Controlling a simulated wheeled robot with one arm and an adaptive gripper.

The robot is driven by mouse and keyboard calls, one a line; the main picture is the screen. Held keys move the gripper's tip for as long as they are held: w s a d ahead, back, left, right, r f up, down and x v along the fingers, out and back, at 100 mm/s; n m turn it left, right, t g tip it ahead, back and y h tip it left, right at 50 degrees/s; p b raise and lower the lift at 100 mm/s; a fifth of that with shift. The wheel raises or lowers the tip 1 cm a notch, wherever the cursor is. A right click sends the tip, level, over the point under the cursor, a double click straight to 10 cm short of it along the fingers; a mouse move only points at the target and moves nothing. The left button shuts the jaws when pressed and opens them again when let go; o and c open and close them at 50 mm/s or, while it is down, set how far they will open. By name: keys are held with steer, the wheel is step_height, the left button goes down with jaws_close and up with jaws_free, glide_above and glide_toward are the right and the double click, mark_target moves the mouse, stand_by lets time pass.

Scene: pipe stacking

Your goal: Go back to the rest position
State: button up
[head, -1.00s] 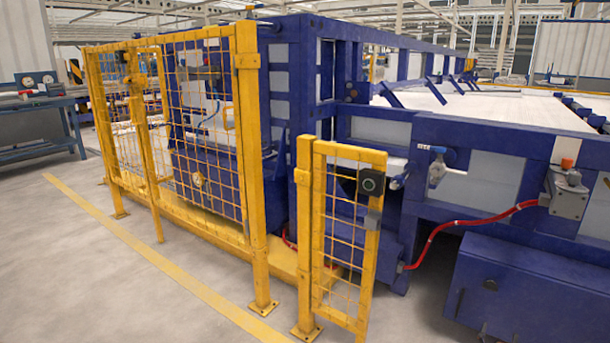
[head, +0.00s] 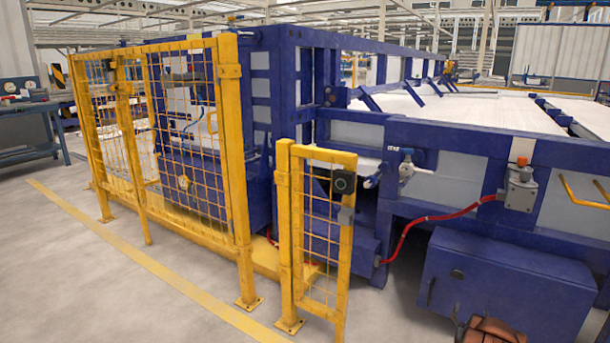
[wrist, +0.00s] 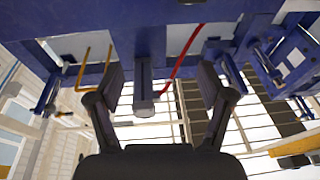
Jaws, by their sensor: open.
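My gripper (wrist: 158,95) shows in the wrist view with its two dark fingers spread wide apart. It is open, and nothing is held between the fingers. The wrist view is turned upside down, with the roof beams low in the picture and the blue machine frame (wrist: 150,35) at the top. The gripper does not show in the head view. No pipe can be made out in either view.
A yellow mesh fence (head: 165,140) and a smaller mesh panel (head: 315,235) stand before the large blue machine (head: 440,140). A red hose (head: 425,220) runs along its front. A workbench (head: 30,125) stands far left. Grey floor (head: 70,270) is clear at front left.

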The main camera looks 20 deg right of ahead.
steer(key=w+a+r+n+g+y+p, duration=0.1)
steer(key=w+a+r+y+p, duration=0.35)
steer(key=w+a+r, duration=0.35)
steer(key=w+a+r+n+g+y+p, duration=0.1)
steer(key=w+a+r+n+y+p, duration=0.15)
steer(key=w+a+r+p, duration=0.6)
steer(key=s+a+r+n+g+y+p, duration=0.1)
steer(key=s+a+r+g+y+p, duration=0.3)
steer(key=a+r, duration=1.1)
steer(key=s+a+r+n+g+y+p, duration=0.35)
steer(key=s+a+r+p, duration=0.55)
steer(key=s+a+r, duration=0.75)
steer(key=s+a+r+g+p, duration=0.2)
steer(key=s+a+r+p, duration=0.1)
steer(key=s, duration=0.7)
steer(key=s+a+r+n+g+p, duration=0.1)
steer(key=s+a+r+g+p, duration=0.1)
steer(key=s, duration=0.7)
steer(key=s+a+r+g+p, duration=0.2)
steer(key=s+a+r+p, duration=0.2)
steer(key=s+r, duration=0.3)
steer(key=shift+s+a+r+y+p, duration=0.4)
steer(key=shift+s+a, duration=0.3)
steer(key=shift+s, duration=1.1)
